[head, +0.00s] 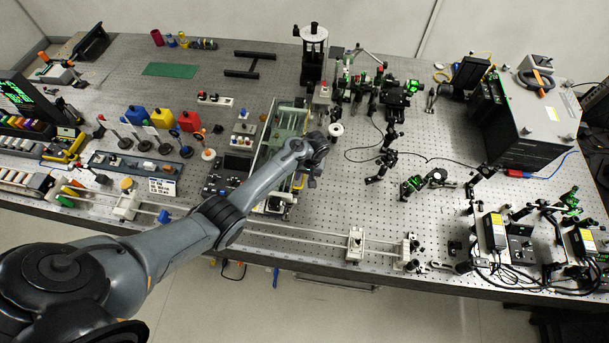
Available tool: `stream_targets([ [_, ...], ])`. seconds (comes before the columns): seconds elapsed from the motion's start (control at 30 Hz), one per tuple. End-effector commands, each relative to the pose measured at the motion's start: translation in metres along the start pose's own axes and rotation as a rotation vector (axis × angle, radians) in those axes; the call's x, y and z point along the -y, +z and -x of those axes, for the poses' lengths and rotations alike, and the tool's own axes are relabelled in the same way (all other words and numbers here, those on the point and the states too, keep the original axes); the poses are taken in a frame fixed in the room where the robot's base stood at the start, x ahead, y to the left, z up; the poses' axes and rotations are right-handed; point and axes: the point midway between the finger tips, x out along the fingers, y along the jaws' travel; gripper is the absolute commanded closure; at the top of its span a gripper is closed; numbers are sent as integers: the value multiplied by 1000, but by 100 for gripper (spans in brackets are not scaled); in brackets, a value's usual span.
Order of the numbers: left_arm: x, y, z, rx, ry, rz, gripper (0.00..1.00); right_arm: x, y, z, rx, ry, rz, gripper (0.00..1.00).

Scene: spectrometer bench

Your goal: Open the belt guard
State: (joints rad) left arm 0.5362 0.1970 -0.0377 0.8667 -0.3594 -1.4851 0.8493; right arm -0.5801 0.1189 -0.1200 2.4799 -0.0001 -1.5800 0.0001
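A long narrow bench unit (262,160) stands near the middle of the bench, with a pale greenish, see-through panel (288,122) along it. The panel looks like the belt guard, but I cannot tell for sure, nor whether it is open or closed. My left arm reaches in from the lower left across the near part of this unit. My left gripper (312,172) is at its right side, over its near half. The wrist hides part of the unit and the fingers are too small to read. My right gripper does not show.
A black and white column instrument (313,55) stands behind the unit. Several optic mounts (385,165) and a loose black cable lie to its right. A rail with a white carriage (356,243) runs along the front edge. Red, yellow and blue blocks (163,118) stand left.

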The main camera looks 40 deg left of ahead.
Motion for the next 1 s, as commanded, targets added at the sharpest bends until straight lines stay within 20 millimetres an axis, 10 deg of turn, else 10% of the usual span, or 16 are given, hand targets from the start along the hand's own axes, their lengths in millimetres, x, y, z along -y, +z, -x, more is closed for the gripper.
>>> stream_targets([
  [0.3,0,0,0,0,0,0,99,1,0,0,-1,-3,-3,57],
  [1.0,0,0,0,1,-1,0,100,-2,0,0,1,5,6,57],
])
